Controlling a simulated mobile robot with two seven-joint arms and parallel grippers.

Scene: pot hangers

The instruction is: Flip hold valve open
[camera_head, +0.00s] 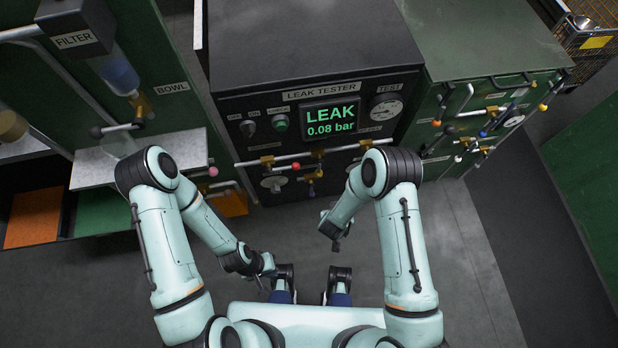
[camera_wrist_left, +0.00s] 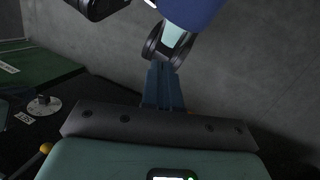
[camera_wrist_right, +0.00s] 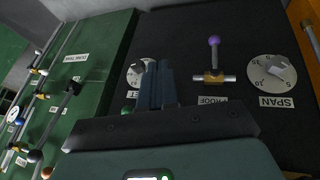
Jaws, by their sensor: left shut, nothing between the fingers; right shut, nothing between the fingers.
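The dark leak tester (camera_head: 315,80) stands ahead in the head view, its screen (camera_head: 331,116) reading LEAK 0.08 bar. A pipe with brass valves (camera_head: 267,161) runs across its lower front; I cannot read which is the hold valve. Below it is a purple-knobbed valve (camera_head: 311,184); in the right wrist view this valve (camera_wrist_right: 213,77), labelled PROOF, has its lever across its short pipe. My left gripper (camera_head: 268,264) is shut and empty, low before the tester; its fingers show in the left wrist view (camera_wrist_left: 163,85). My right gripper (camera_head: 337,240) is shut, empty and apart from the panel.
A green cabinet (camera_head: 485,60) with several ball-ended levers stands right of the tester. A filter station (camera_head: 72,25) and a grey shelf (camera_head: 165,155) are at left. A SPAN dial (camera_wrist_right: 272,72) is beside the purple-knobbed valve. Open floor (camera_head: 455,240) lies at right.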

